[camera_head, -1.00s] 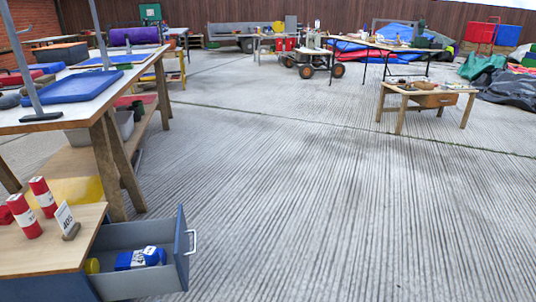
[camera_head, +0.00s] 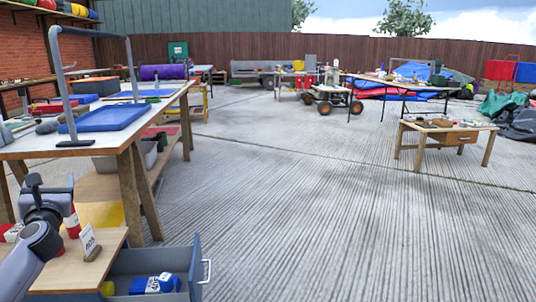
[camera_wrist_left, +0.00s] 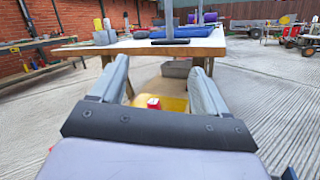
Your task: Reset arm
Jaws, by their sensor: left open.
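My left gripper (camera_head: 52,186) is at the lower left of the head view, raised above the wooden top of a small drawer cabinet (camera_head: 100,246). In the left wrist view its two fingers (camera_wrist_left: 160,78) stand wide apart with nothing between them. A red canister (camera_head: 72,222) with a white label stands behind the gripper, partly hidden by it; a red top (camera_wrist_left: 153,102) shows beyond the fingers in the wrist view. My right gripper is not in view.
An open grey-blue drawer (camera_head: 190,268) holds a blue labelled item (camera_head: 155,284) and a yellow one (camera_head: 107,288). A label card (camera_head: 88,242) stands on the cabinet. A tall workbench (camera_head: 120,141) with a blue tray (camera_head: 103,118) is behind.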

